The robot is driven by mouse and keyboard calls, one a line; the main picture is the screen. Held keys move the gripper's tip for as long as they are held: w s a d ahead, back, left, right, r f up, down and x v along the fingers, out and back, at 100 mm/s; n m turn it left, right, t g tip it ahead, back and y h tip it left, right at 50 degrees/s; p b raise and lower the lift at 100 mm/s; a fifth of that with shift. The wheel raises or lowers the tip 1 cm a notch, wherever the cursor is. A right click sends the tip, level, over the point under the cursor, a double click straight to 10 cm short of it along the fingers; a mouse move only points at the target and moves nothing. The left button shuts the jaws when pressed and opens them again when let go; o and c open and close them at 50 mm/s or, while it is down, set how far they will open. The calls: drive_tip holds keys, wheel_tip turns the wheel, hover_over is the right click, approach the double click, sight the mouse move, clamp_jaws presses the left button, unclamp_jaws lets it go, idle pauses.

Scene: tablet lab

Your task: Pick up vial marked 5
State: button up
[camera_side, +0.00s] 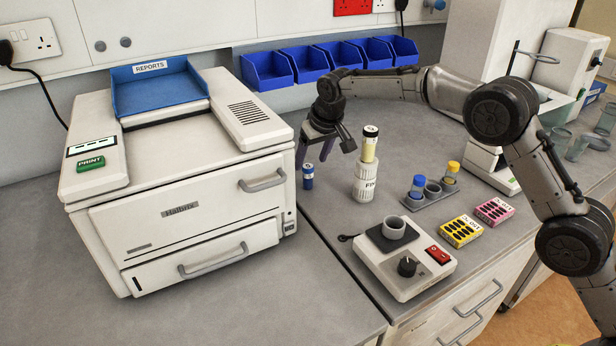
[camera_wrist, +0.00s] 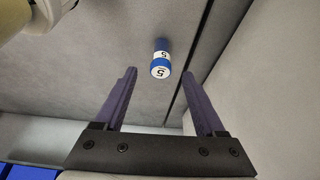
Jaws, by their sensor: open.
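The vial marked 5 (camera_side: 308,176) is small and blue with a white label band. It stands upright on the grey bench, close to the right side of the printer. In the wrist view the vial (camera_wrist: 161,60) shows its marked top and label, beyond the fingertips and roughly between their lines. My gripper (camera_side: 314,160) is open and empty, with dark purple fingers angled down behind and above the vial. In the wrist view my gripper's fingers (camera_wrist: 161,72) are spread apart, and neither touches the vial.
The white printer (camera_side: 180,215) stands just left of the vial. A grey rack (camera_side: 432,198) holds vials. Blue bins (camera_side: 268,70) line the wall. A mixer (camera_side: 400,262) sits in front.

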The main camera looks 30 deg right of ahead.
sight(309, 168)
drive_tip(key=shift+x, duration=2.8)
drive_tip(key=shift+s, duration=0.15)
clamp_jaws()
